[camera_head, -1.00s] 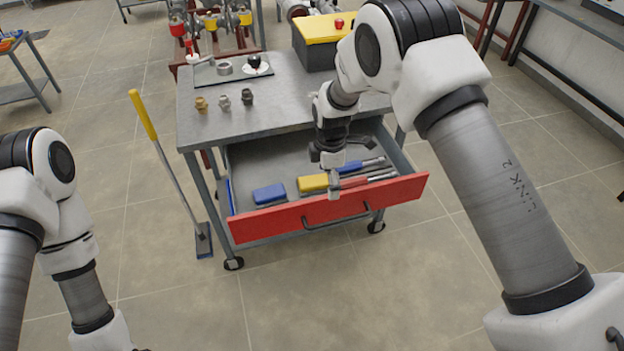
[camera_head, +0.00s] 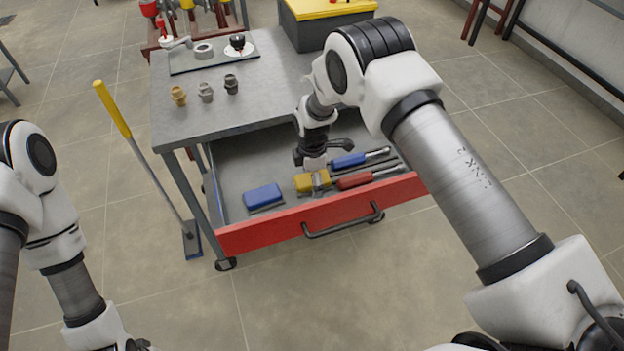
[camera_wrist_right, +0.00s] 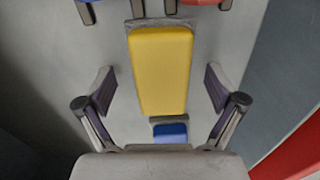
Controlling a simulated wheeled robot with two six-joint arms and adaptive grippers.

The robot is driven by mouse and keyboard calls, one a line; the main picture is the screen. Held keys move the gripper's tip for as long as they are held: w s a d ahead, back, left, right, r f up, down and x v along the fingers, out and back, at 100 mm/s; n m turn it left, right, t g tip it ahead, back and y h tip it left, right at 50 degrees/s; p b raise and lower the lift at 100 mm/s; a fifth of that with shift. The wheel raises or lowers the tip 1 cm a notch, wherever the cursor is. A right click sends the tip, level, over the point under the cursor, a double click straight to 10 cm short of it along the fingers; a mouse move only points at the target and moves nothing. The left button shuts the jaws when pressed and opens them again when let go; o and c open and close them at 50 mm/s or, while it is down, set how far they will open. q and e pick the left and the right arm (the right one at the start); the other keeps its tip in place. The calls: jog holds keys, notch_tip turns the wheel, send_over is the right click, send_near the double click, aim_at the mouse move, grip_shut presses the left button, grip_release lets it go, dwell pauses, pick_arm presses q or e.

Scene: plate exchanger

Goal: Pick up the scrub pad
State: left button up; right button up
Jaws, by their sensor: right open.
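A yellow pad (camera_head: 303,183) with a grey layer under it lies in the open drawer (camera_head: 240,236). A similar blue pad (camera_head: 263,196) lies to its left. Which one the task means cannot be told from the pictures. My right gripper (camera_head: 319,179) is above the yellow pad, pointing down, and partly hides it. In the right wrist view the open fingers of my right gripper (camera_wrist_right: 160,88) stand on either side of the yellow pad (camera_wrist_right: 161,65), with visible gaps. The blue pad (camera_wrist_right: 170,133) shows near the gripper base.
Blue-handled (camera_head: 348,160) and red-handled (camera_head: 355,180) tools lie close to the yellow pad's right. The drawer's red front (camera_head: 270,233) and the tabletop (camera_head: 200,127) bound the space. Several fittings (camera_head: 206,92) stand on the tabletop.

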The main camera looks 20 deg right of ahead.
jog(key=shift+s+r, duration=0.15)
jog(key=shift+s, duration=0.05)
jog(key=c, duration=1.4)
jog(key=shift+s, duration=0.1)
jog(key=shift+c, duration=0.3)
notch_tip(320, 180, up, 10)
jog(key=shift+f+b, duration=0.15)
jog(key=shift+b, duration=0.5)
jog(key=shift+c, duration=1.3)
jog(key=shift+w, duration=0.25)
